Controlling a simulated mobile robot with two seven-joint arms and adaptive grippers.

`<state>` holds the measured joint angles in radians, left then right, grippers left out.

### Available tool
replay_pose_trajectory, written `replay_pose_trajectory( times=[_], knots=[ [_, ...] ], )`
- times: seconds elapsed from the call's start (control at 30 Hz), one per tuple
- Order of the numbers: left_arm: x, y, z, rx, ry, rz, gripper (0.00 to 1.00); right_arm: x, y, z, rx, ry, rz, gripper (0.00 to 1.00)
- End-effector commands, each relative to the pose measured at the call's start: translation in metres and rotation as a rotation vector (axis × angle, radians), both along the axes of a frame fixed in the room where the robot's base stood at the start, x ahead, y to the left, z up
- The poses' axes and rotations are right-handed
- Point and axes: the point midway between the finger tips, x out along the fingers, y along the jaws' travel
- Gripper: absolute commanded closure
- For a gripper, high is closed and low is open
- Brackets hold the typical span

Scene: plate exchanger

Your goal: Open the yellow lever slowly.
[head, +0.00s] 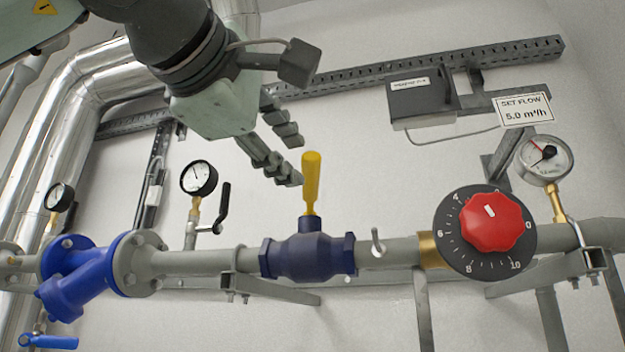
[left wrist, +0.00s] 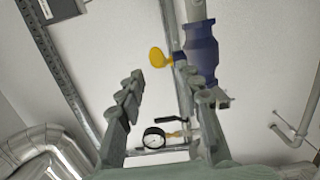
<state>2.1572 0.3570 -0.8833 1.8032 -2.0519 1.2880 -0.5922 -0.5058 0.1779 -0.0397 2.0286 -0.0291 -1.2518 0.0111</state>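The yellow lever (head: 311,183) stands up from the dark blue valve body (head: 307,256), roughly across the horizontal grey pipe. In the left wrist view the lever (left wrist: 158,57) is seen nearly end-on beside the valve body (left wrist: 201,52), beyond the fingertips. My left gripper (head: 293,161) comes down from above, up and left of the lever in the head view. Its two fingers are spread with nothing between them; it also shows open in the left wrist view (left wrist: 164,76). It appears apart from the lever. My right gripper is in neither view.
A red dial knob (head: 492,222) sits on the pipe to the right, with a gauge (head: 545,158) and a "SET FLOW 5.0 m³/h" sign (head: 524,110) above. A gauge (head: 198,178) and a black handle (head: 222,208) stand left of the lever. A blue strainer (head: 85,278) lies farther left.

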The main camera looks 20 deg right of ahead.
Motion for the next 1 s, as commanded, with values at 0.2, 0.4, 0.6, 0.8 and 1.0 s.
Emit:
replay_pose_trajectory(
  times=[0.2,0.4,0.6,0.8,1.0],
  knots=[
    [0.018,-0.016,0.001,0.009,-0.002,0.006,0.65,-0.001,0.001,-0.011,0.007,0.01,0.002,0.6],
    [0.043,-0.037,0.001,0.007,-0.002,0.005,0.65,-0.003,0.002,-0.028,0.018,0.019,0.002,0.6],
    [0.057,-0.048,0.0,0.004,-0.002,0.004,0.65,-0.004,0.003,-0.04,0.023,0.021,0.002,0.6],
    [0.059,-0.05,0.0,0.004,-0.002,0.004,0.65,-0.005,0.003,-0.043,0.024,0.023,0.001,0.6],
    [0.059,-0.05,0.0,0.004,-0.002,0.004,0.77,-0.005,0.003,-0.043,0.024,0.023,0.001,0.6]
  ],
)
